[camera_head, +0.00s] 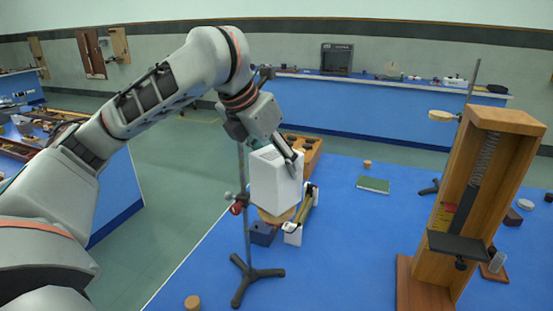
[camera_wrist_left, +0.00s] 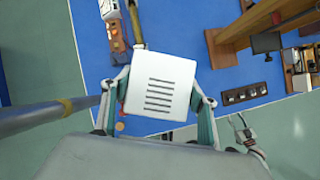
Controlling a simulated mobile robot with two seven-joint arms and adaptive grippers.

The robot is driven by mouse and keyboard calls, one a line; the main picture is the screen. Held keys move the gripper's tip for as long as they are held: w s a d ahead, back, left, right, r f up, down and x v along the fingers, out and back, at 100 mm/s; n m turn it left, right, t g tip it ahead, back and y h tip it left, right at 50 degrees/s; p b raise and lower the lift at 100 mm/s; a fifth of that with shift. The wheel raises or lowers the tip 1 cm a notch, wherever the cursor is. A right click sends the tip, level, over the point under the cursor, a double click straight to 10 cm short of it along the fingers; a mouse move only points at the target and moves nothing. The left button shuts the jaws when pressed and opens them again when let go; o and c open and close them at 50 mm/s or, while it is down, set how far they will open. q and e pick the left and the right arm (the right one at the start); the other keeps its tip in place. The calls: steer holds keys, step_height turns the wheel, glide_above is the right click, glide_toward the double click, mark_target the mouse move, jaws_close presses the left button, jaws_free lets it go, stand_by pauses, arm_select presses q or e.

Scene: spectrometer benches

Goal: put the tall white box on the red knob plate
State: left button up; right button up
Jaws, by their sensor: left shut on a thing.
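The tall white box (camera_head: 270,183) is held in my left gripper (camera_head: 288,157), above the left part of the blue bench and behind the clamp stand. In the left wrist view the white box (camera_wrist_left: 160,84) shows its slotted face, with the gripper's fingers on both sides of it. I cannot make out a red knob plate for certain; the box and arm cover part of the bench. A gripper that seems to be my right one (camera_wrist_left: 241,128) shows small at the lower right of the wrist view; its opening is unclear.
A black clamp stand (camera_head: 248,265) with a red knob stands close to the box. A wooden spring-scale frame (camera_head: 477,200) stands at right. A green book (camera_head: 373,185) lies behind. A dark strip with several knobs (camera_wrist_left: 244,93) lies on the bench. The bench middle (camera_head: 350,240) is clear.

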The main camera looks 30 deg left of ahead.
arm_select(q)
steer(key=o, duration=1.4)
steer(key=v, duration=1.2)
